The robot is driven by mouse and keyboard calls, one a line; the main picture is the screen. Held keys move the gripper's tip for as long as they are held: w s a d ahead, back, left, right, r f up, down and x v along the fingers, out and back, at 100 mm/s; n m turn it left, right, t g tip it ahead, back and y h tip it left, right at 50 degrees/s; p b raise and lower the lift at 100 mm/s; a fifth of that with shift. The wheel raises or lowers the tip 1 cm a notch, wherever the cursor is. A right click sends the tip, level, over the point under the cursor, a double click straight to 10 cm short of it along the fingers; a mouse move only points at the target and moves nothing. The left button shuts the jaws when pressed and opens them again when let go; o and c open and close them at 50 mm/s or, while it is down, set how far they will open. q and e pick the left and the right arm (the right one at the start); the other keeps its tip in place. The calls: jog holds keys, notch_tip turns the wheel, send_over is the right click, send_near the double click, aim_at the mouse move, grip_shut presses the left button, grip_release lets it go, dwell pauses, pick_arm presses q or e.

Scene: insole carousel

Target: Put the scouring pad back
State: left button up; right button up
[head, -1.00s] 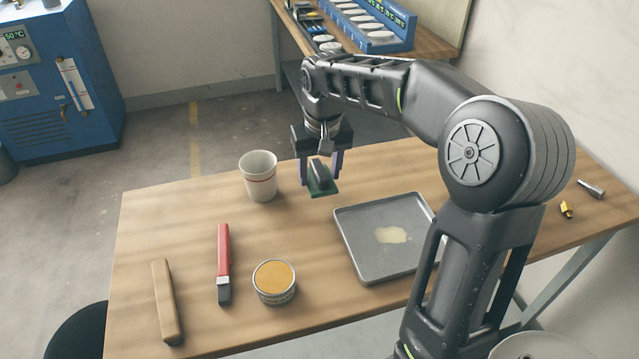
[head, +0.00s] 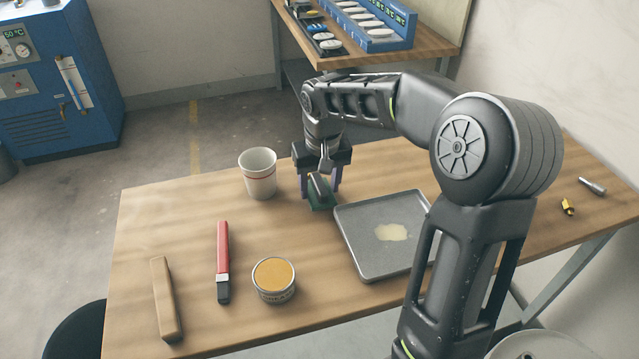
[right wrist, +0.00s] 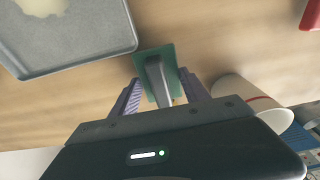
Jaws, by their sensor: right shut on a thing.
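The scouring pad (head: 321,203) is a green pad with a grey handle on top. It is at the back of the table, between the white cup and the metal tray. My right gripper (head: 320,188) is shut on its handle from above. In the right wrist view the pad (right wrist: 168,62) sits between the two purple fingers of the gripper (right wrist: 160,92). The pad is at or just above the table; I cannot tell whether it touches. My left gripper is not in view.
A white cup (head: 258,174) stands left of the pad. The metal tray (head: 352,245) with a pale puddle lies to the right. A red-handled tool (head: 223,250), an orange-filled tin (head: 274,279) and a wooden bar (head: 164,300) lie in front. Bare wood (head: 180,215) is free at the left.

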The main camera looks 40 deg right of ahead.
aim_at(322, 189)
jog(key=o, duration=1.5)
jog(key=shift+r+p, duration=0.6)
jog(key=shift+r, duration=0.1)
jog(key=r, duration=0.4)
jog(key=s+r, duration=0.1)
jog(key=r, duration=0.6)
jog(key=shift+s+a+r, duration=0.25)
jog(key=shift+s+r, duration=0.05)
jog(key=shift+r, duration=0.05)
